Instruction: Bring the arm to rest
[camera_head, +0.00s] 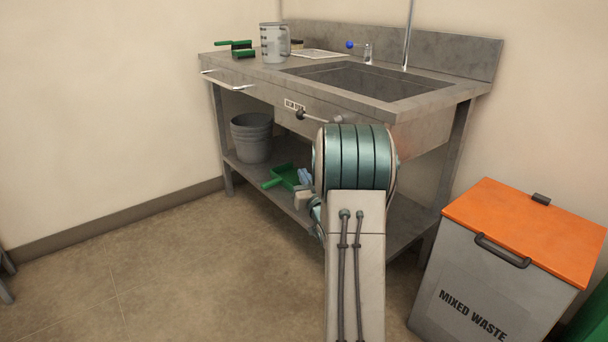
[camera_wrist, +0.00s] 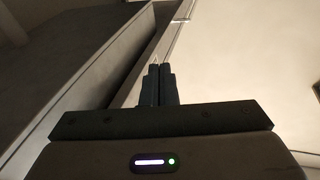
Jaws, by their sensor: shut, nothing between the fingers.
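My arm reaches forward from the bottom of the head view, with its large teal-banded joint in front of the sink bench (camera_head: 262,95). In the wrist view my gripper (camera_wrist: 159,68) is shut, its two dark fingers together with nothing between them. In the head view the fingers cannot be made out, as the arm hides much of the wrist. The wrist view shows a pale wall and a long grey edge beyond the fingers, which do not visibly touch anything.
On the bench stand a grey measuring jug (camera_head: 274,44), green-handled brushes (camera_head: 242,49) and a sink basin (camera_head: 370,80). A grey bucket (camera_head: 252,138) and green dustpan (camera_head: 283,177) sit on the lower shelf. An orange-lidded mixed waste bin (camera_head: 480,290) stands right.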

